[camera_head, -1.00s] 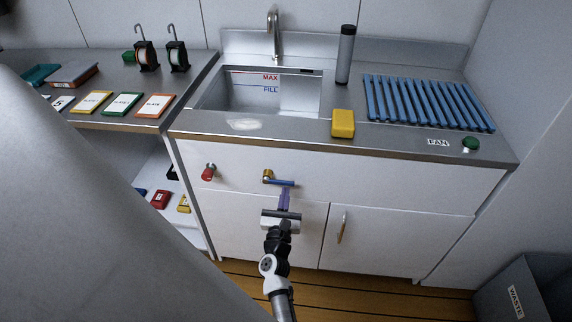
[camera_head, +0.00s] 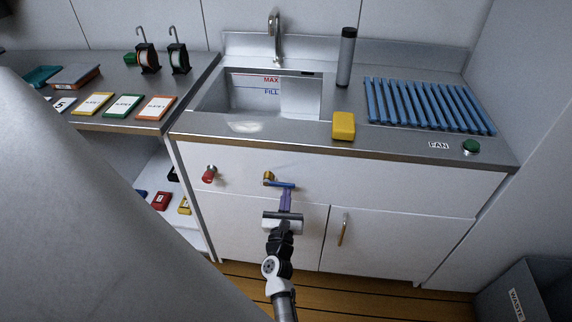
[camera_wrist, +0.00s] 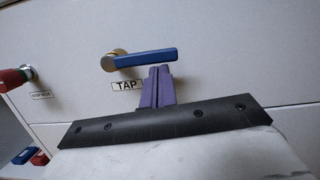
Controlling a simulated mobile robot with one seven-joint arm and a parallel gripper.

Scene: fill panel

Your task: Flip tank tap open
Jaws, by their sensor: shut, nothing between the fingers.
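The tank tap (camera_head: 281,184) is on the white front panel below the sink. It has a brass body and a blue lever, which points right and lies about level in the wrist view (camera_wrist: 146,58). A label reading TAP (camera_wrist: 127,85) is below it. My gripper (camera_head: 286,193) has purple fingers and is shut and empty. Its fingertips (camera_wrist: 160,70) are just below the lever in the wrist view, close under its right half. I cannot tell whether they touch it.
A red knob (camera_head: 209,174) sits left of the tap, with a label below it. A cupboard handle (camera_head: 343,229) is lower right.

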